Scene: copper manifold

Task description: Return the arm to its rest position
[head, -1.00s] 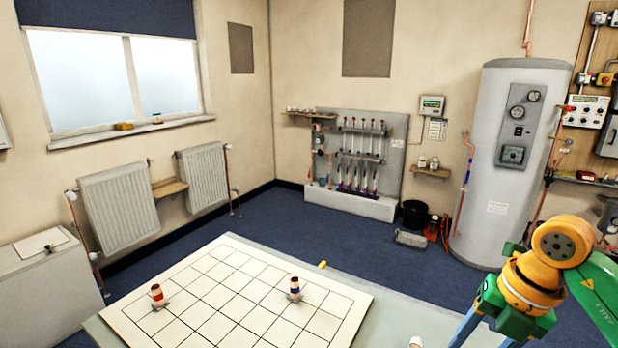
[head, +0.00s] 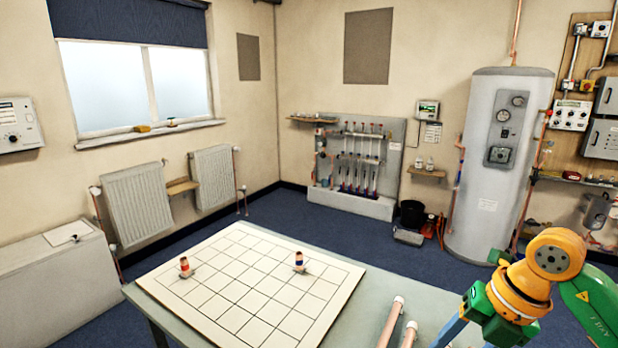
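My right arm (head: 525,285) comes in at the lower right of the head view, orange and green with blue parts at its lower end. Its gripper fingertips are not clearly visible; the blue parts run down to the bottom edge of the picture. My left arm and gripper are not in view. On the table, a white gridded board (head: 250,290) holds two small copper fittings. One has a red band (head: 185,266) and stands at the left. The other has a blue band (head: 299,261) and stands near the back.
Two copper pipes (head: 391,322) lie on the table (head: 430,284) right of the board, near my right arm. A grey cylinder tank (head: 492,170) stands behind on the right. Blue floor lies open behind the table.

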